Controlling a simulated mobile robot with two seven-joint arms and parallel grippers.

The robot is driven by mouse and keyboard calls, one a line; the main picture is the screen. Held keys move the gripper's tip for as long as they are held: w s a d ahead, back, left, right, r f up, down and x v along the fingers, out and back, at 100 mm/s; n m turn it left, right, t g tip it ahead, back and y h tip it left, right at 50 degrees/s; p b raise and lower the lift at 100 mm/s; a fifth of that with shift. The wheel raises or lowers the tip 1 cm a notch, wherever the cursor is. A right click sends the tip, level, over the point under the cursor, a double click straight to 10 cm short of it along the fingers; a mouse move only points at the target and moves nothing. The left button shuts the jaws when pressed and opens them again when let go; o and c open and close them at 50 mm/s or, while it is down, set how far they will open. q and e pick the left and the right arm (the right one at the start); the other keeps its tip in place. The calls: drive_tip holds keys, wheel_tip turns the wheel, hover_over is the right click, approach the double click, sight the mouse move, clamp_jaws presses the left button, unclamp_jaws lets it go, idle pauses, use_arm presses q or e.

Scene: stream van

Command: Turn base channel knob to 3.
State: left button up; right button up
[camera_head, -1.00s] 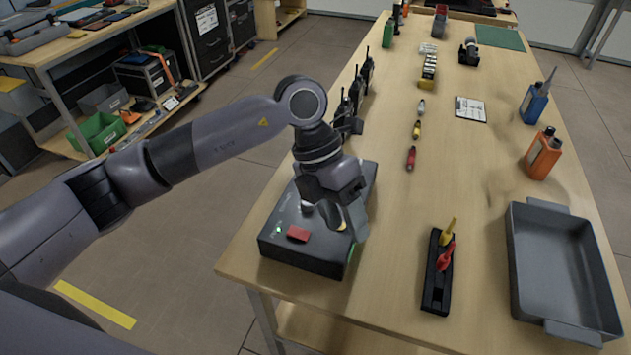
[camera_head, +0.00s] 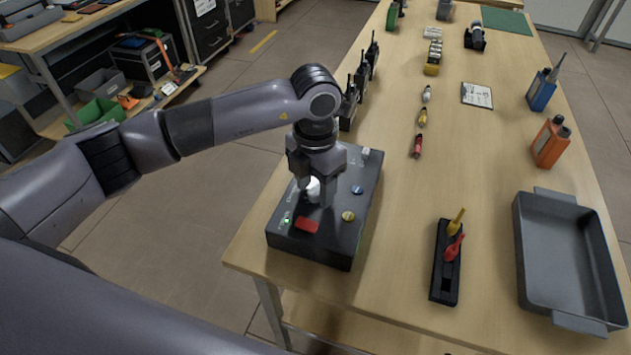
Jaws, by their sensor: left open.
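The base (camera_head: 345,225) is a dark grey box at the table's near left corner. On its top are a pale, rounded knob (camera_head: 312,186), a red block (camera_head: 307,225), a yellow knob (camera_head: 348,216) and a blue knob (camera_head: 358,190). Small labels on top are too small to read. My left gripper (camera_head: 314,198) points down over the box with its fingers open, one on each side of the pale knob in this view. I cannot tell whether they touch it. The fingers hide part of the knob and its setting. My right gripper is not in view.
Several black radios (camera_head: 361,75) stand behind the base. A black holder (camera_head: 446,270) with yellow and red pieces and a grey tray (camera_head: 570,255) are to the right.

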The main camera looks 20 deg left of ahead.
use_arm(q)
clamp_jaws()
drive_tip(key=m+b, duration=0.2)
drive_tip(key=b, duration=0.1)
drive_tip(key=shift+f+m, duration=0.2)
drive_tip(key=shift+m, duration=0.2)
drive_tip(key=m+b, duration=0.2)
drive_tip(key=m, duration=0.1)
drive_tip(key=shift+m+b, duration=0.3)
drive_tip(key=shift+b, duration=0.1)
drive_tip(key=m+b, duration=0.3)
drive_tip(key=m, duration=0.2)
drive_tip(key=shift+r+b, duration=0.1)
drive_tip(key=shift+b, duration=0.2)
drive_tip(key=shift+r+m+b, duration=0.1)
drive_tip(key=shift+m+b, duration=0.8)
drive_tip(key=shift+m, duration=1.2)
